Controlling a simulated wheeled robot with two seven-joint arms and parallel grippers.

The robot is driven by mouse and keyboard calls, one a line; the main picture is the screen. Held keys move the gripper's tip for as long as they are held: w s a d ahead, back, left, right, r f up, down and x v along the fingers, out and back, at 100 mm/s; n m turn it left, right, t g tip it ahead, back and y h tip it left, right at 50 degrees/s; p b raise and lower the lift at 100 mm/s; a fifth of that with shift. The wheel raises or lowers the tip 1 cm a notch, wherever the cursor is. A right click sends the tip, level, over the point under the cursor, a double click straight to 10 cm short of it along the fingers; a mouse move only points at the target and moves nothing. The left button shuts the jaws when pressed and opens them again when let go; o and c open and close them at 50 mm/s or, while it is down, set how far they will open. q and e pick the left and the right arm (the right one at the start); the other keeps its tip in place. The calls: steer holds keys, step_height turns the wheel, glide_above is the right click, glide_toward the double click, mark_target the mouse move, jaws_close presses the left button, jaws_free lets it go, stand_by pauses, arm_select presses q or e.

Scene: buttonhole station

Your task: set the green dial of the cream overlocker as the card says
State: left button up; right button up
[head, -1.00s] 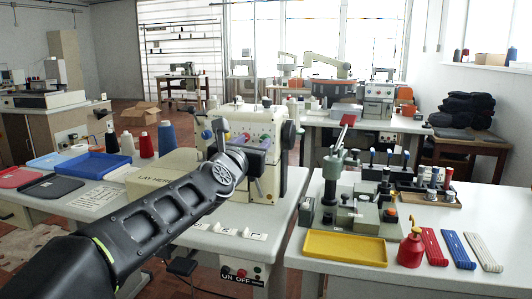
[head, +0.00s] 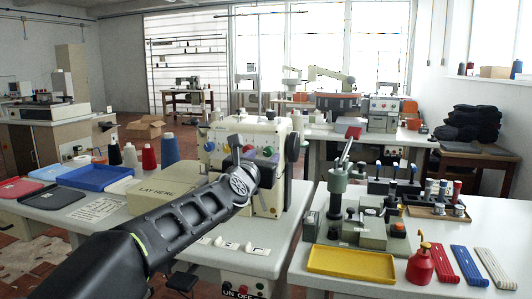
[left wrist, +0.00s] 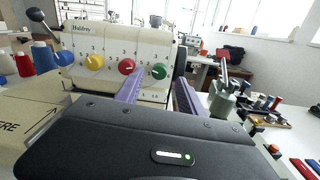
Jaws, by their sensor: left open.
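The cream overlocker (head: 268,196) stands on the left table. In the left wrist view its front (left wrist: 110,43) carries a row of blue, yellow, red and green dials. The green dial (left wrist: 159,71) is rightmost, with a pale pointer mark; its exact setting is too small to read. My left gripper (left wrist: 158,94) is open and empty, its purple fingers below and to either side of the green dial, apart from it. In the head view the green dial (head: 268,152) shows above my left wrist. A printed white card (head: 97,210) lies on the table, too small to read. My right gripper is out of view.
A tan LAY HERE box (head: 160,194) and thread cones (head: 149,157) stand left of the overlocker. The right table holds a green press (head: 338,185), a yellow tray (head: 350,264) and a red oil can (head: 420,262). A floor gap separates the tables.

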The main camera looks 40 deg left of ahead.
mark_target(268, 153)
arm_select(q)
steer(key=shift+p+x, duration=0.45)
steer(key=shift+x, duration=1.2)
steer(key=shift+c, duration=0.4)
jaws_close()
